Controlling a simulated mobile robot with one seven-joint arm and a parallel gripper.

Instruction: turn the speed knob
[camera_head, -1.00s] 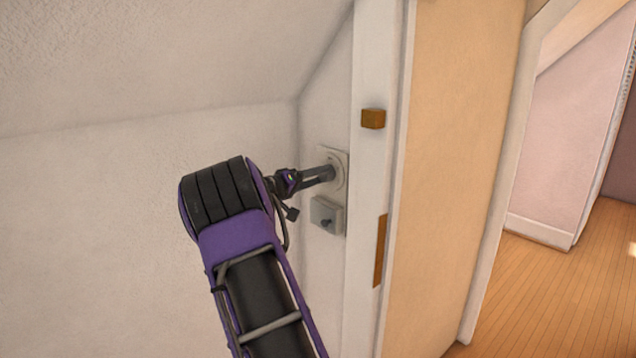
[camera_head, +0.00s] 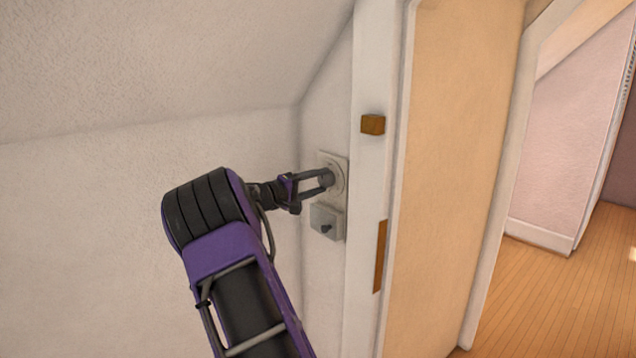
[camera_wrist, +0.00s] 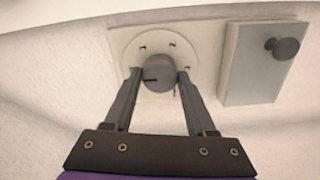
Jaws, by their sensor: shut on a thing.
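The speed knob (camera_wrist: 159,72) is a round grey knob with a dark slot mark. It sits on a pale round dial on a wall plate (camera_wrist: 127,43), and several small dark marks ring it. In the head view the knob (camera_head: 326,178) is on the narrow wall beside the door frame. My gripper (camera_wrist: 158,78) reaches the knob with one finger on each side and is shut on it. In the head view my gripper (camera_head: 322,179) comes from the left, and its fingers cover part of the knob.
A grey box (camera_head: 327,221) with a small dark knob is mounted just below the plate; it also shows in the wrist view (camera_wrist: 262,62). A white door frame (camera_head: 365,200) stands close on the right. The sloped ceiling (camera_head: 150,60) hangs over the left.

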